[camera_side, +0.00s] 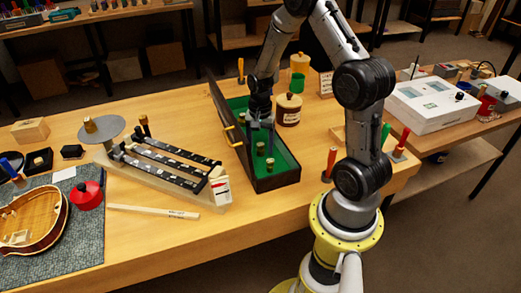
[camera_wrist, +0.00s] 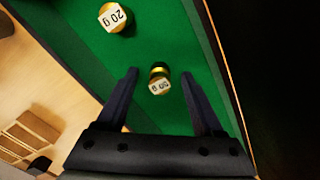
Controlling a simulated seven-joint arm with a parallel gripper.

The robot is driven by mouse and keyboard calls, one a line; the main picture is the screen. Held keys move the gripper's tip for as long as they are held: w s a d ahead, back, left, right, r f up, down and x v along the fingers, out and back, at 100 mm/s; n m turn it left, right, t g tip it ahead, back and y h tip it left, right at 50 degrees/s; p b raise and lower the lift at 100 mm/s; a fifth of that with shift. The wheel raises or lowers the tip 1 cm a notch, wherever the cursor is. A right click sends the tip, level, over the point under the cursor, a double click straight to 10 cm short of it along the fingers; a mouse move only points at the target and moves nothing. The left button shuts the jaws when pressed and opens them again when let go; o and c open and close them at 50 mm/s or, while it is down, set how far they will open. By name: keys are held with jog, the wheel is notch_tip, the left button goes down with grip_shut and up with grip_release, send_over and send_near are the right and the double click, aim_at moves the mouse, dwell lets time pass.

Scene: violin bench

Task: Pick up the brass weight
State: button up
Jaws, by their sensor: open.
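Small brass weights stand in the green-lined case. In the wrist view one labelled 50 g (camera_wrist: 159,86) lies between my fingertips, and one labelled 20 g (camera_wrist: 112,17) is farther off at the upper left. In the side view, one brass weight (camera_side: 270,164) stands near the front end of the case and another (camera_side: 260,149) just behind it; their labels are too small to read there. My gripper (camera_side: 261,127) reaches down into the case. Its fingers (camera_wrist: 160,75) are open on either side of the 50 g weight, with visible gaps; I cannot tell the height difference.
The long dark case (camera_side: 276,184) has raised walls and an upright lid (camera_side: 226,118) on its left. A brown jar (camera_side: 288,112) stands close on its right. A slanted wooden rack (camera_side: 165,170) is at left, beside a round grey pan (camera_side: 101,130).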

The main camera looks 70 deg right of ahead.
jog(key=shift+f, duration=0.4)
grip_shut()
jog(key=shift+r, duration=0.1)
